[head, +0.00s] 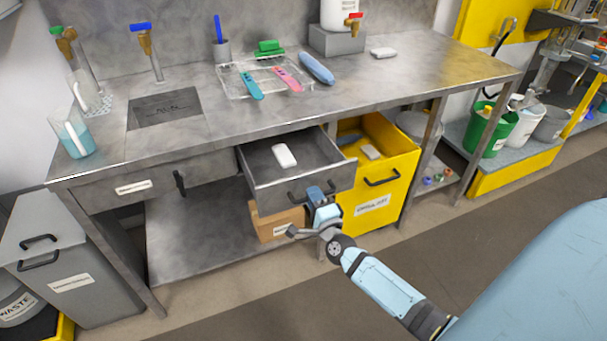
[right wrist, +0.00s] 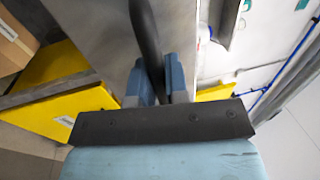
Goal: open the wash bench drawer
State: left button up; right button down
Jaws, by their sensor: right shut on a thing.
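The wash bench drawer (head: 262,167) stands pulled out from under the steel wash bench (head: 370,84), with a white block (head: 284,155) lying inside it. My right gripper (head: 318,194) is at the drawer's front, at its dark bar handle. In the right wrist view the handle (right wrist: 147,40) runs between the two blue fingers of my right gripper (right wrist: 154,82), which are shut on it. Most of the handle is hidden by the gripper in the head view. My left gripper is not in view.
An open yellow drawer (head: 378,187) stands just right of the wash bench drawer. A cardboard box (head: 277,224) sits below it. A grey waste bin (head: 72,262) stands at the left. The floor (head: 225,305) in front is clear.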

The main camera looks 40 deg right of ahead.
pick_arm(q)
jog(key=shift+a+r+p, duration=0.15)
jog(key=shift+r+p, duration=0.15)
jog(key=shift+p, duration=0.45)
pick_arm(e)
jog(key=r+v, duration=0.2)
jog(key=v, duration=0.8)
jog(key=shift+s, duration=0.35)
jog(key=c, duration=1.1)
grip_release()
jog(key=shift+c, duration=0.2)
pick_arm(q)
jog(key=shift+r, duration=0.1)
pick_arm(e)
jog(key=shift+s+f, duration=0.1)
